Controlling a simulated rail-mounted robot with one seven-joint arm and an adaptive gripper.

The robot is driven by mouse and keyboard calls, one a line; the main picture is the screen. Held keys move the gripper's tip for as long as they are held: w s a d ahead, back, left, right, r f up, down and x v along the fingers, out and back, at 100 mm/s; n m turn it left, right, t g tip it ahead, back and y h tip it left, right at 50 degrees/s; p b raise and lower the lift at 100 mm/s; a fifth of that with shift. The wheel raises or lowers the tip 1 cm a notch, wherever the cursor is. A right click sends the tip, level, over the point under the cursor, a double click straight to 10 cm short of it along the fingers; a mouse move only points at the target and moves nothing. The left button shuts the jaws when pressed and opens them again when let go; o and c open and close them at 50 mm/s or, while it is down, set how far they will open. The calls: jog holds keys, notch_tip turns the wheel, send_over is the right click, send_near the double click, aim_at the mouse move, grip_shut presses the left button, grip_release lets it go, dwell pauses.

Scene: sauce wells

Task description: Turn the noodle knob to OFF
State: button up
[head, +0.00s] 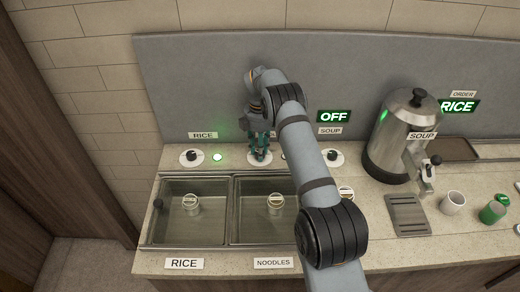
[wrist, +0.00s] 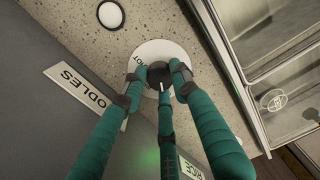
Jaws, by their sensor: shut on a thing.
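The noodle knob is a small black knob (wrist: 158,72) on a round white dial plate (wrist: 176,50), seen in the wrist view with part of a NOODLES label (wrist: 80,86) beside it. A short white mark shows on the knob near the fingers. "HOT" is printed on the plate's edge; no OFF mark is readable there. My gripper (wrist: 161,82) has its teal fingers closed around the knob. In the head view my gripper (head: 260,152) points down at the middle dial plate (head: 252,160), and hides the knob.
The rice knob (head: 191,156) is to the left, with a lit green lamp (head: 217,157). The soup knob (head: 333,157) is to the right, below a green OFF sign (head: 333,117). An unlit pale lamp (wrist: 110,14) sits beside the noodle dial. Food wells (head: 190,226) lie in front.

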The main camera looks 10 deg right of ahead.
jog(key=shift+w+a+r+n, duration=0.2)
jog(key=shift+n, duration=0.6)
jog(key=o, duration=1)
jog(key=shift+s+f, duration=0.1)
jog(key=shift+c, duration=0.2)
jog(key=shift+o, duration=1)
jog(key=shift+s+d, duration=0.1)
notch_tip(320, 180, up, 12)
jog(key=shift+w, duration=0.35)
jog(key=shift+f, duration=0.1)
